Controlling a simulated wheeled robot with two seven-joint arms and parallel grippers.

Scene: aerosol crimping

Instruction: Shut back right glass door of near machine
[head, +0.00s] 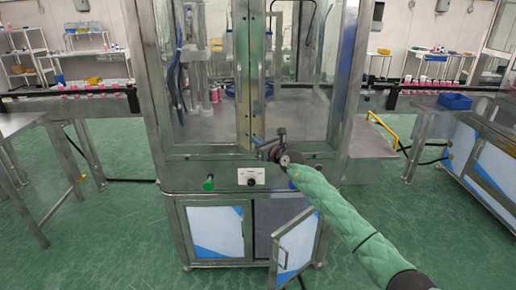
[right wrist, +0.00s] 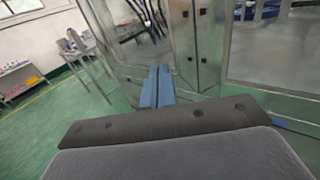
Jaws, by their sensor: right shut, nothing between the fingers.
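The near machine (head: 215,165) is a metal-framed glass cabinet. A right-hand glass door (head: 300,70) shows on its facing side, beside a middle metal upright (head: 245,75). I cannot tell which panel is the back right door, or whether it is fully shut. My right gripper (head: 262,142) is at the bottom of the middle upright. In the right wrist view its blue fingers (right wrist: 157,88) are together and empty, pointing at the metal frame (right wrist: 184,50) between glass panels. Contact is unclear. My left gripper is not in view.
Below, a cabinet door (head: 293,250) hangs open at an angle. A green knob (head: 208,184) and a control plate (head: 251,177) are on the front beam. Green floor is clear in front at left.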

